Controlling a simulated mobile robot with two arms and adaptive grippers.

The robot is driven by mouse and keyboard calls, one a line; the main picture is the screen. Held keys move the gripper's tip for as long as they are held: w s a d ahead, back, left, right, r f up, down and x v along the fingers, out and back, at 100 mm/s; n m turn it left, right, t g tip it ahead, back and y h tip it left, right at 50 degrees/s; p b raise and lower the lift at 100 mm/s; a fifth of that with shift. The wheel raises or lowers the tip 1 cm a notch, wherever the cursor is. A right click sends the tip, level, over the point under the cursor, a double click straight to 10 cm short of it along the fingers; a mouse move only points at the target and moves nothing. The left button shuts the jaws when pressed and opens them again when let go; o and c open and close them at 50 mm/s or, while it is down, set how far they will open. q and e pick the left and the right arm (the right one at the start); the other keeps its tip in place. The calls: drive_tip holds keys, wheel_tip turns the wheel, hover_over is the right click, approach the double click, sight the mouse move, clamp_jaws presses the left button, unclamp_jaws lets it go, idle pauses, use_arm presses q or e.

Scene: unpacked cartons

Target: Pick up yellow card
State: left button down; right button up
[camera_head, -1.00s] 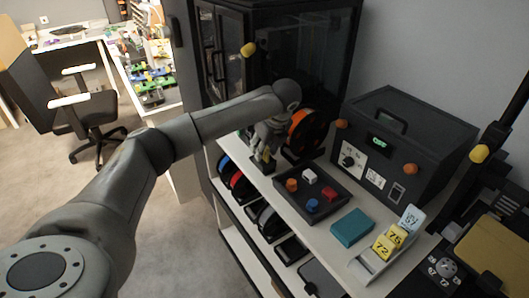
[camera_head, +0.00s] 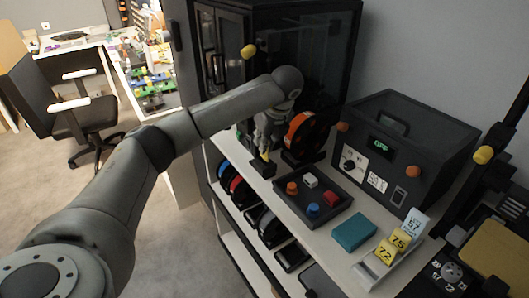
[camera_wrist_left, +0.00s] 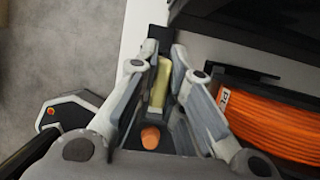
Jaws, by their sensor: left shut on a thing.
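Yellow cards marked 72 (camera_head: 386,252) and 75 (camera_head: 401,239) stand in a white holder (camera_head: 366,276) at the right end of the shelf top. A pale blue-white card marked 57 (camera_head: 415,222) stands behind them. My left gripper (camera_head: 263,153) is well to the left of the cards, beside the orange spool. In the left wrist view, my left gripper (camera_wrist_left: 160,88) is shut on a narrow pale yellow thing (camera_wrist_left: 160,82). Its yellow tip shows low between the fingers in the head view. I cannot tell whether it is a card. My right gripper is not seen.
The orange spool (camera_head: 304,134) stands close to the left gripper. A dark tray (camera_head: 336,214) with small coloured blocks, a teal box (camera_head: 354,231) and a dark control box (camera_head: 410,150) crowd the shelf top. A tall dark cabinet (camera_head: 325,55) stands behind.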

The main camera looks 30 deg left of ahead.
use_arm(q)
drive_tip(key=s+d+r, duration=0.1)
drive_tip(key=s+r, duration=0.8)
drive_tip(key=s, duration=0.5)
drive_tip(key=shift+d+r+p, duration=0.15)
drive_tip(key=shift+r+p, duration=0.15)
drive_tip(key=shift+p, duration=0.1)
drive_tip(key=shift+w, duration=0.1)
